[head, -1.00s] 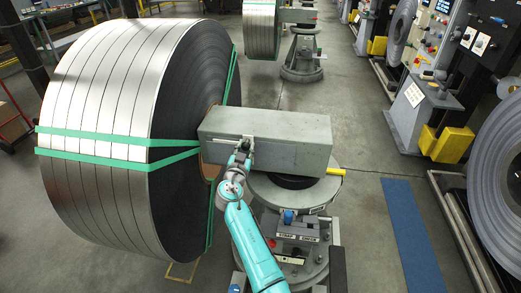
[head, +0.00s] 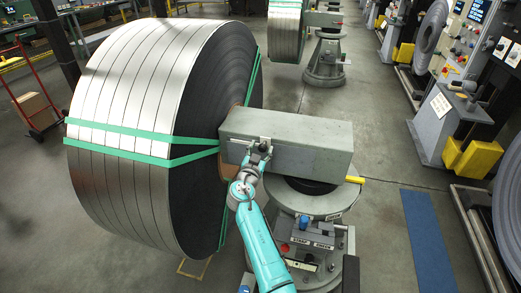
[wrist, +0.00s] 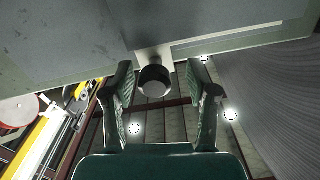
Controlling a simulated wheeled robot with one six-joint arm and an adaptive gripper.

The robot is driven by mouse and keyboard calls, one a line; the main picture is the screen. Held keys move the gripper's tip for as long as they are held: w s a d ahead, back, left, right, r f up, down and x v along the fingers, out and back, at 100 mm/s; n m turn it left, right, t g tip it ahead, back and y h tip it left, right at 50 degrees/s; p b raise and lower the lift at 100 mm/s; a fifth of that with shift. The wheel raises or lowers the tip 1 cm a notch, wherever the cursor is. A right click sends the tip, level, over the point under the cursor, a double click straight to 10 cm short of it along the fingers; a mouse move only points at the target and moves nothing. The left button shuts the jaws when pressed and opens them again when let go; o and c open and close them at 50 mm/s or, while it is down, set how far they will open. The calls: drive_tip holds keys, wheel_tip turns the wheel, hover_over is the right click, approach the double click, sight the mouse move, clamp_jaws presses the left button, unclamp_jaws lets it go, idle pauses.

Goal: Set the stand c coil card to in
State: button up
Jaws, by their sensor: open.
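A large steel strip coil (head: 200,130) with green straps sits on the grey block-shaped arm (head: 310,145) of a stand. A small pale plate with a dark round knob (wrist: 154,82) is on the block's near face. I cannot read any card or marking there. My gripper (head: 259,147) is at that face, and its fingers partly hide the plate. In the wrist view my gripper (wrist: 161,73) is open, with one finger on each side of the knob and visible gaps between. I cannot tell whether the knob sits at fingertip depth.
The stand's round pedestal (head: 308,200) carries a small labelled panel (head: 302,238) with a blue and a red part. Control consoles (head: 448,115) line the right side. A blue mat (head: 430,240) lies on open floor.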

drive_tip(key=v, duration=1.2)
drive_tip(key=shift+w, duration=0.1)
drive_tip(key=s+d+f+n+g+y, duration=0.1)
drive_tip(key=s+d+f+n+y, duration=0.1)
drive_tip(key=s+d+f, duration=0.35)
drive_tip(key=s+d+f+n+g+y, duration=0.1)
drive_tip(key=s+d+f+n, duration=0.1)
drive_tip(key=s+f, duration=0.6)
drive_tip(key=s+d+f+n+g+y, duration=0.1)
drive_tip(key=s+d+f, duration=0.25)
drive_tip(key=s, duration=0.55)
drive_tip(key=s+d+f+n+y, duration=0.1)
drive_tip(key=s+d+f+y, duration=0.2)
drive_tip(key=s, duration=0.6)
drive_tip(key=s+d+r, duration=0.1)
drive_tip(key=s+r, duration=0.4)
drive_tip(key=s, duration=0.4)
drive_tip(key=s+d+r+h, duration=0.1)
drive_tip(key=s+d+r, duration=0.1)
drive_tip(key=s+r, duration=0.4)
drive_tip(key=s+d+r, duration=0.1)
drive_tip(key=s+r, duration=0.4)
drive_tip(key=s, duration=0.8)
drive_tip(key=shift+s+d+r+t, duration=0.2)
drive_tip(key=shift+d+t, duration=0.1)
drive_tip(key=shift+d, duration=0.05)
